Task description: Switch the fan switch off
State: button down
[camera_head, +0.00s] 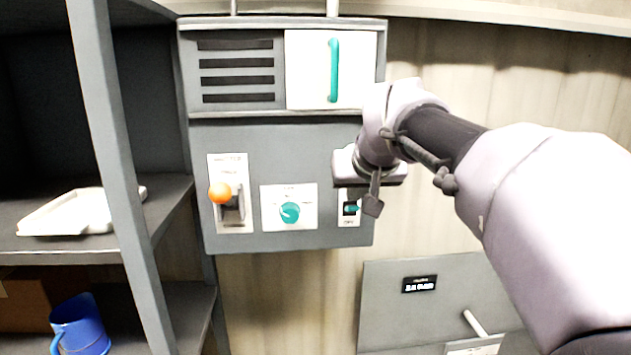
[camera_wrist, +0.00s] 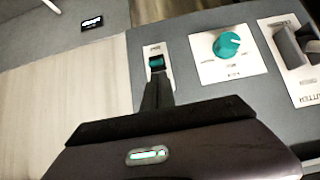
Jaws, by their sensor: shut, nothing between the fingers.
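The fan switch (camera_head: 350,209) appears to be the small teal rocker in a dark slot on a white plate, at the lower right of the grey control panel (camera_head: 285,140). Its lettering is too small to read, and I cannot tell which way it is set. It also shows in the wrist view (camera_wrist: 156,62), just beyond the fingertips. My gripper (camera_head: 373,205) is shut and empty, with its tips close beside the switch, on its right in the head view. I cannot tell whether they touch it. My wrist hides the upper part of the plate.
A teal knob (camera_head: 290,212) and a lever with an orange ball (camera_head: 220,193) sit left of the switch. A white panel door with a teal handle (camera_head: 333,70) is above. A grey shelf rack (camera_head: 112,140) stands at left. A grey box with a display (camera_head: 419,284) is below right.

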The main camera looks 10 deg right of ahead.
jog(key=shift+w+f, duration=0.5)
jog(key=shift+f, duration=0.05)
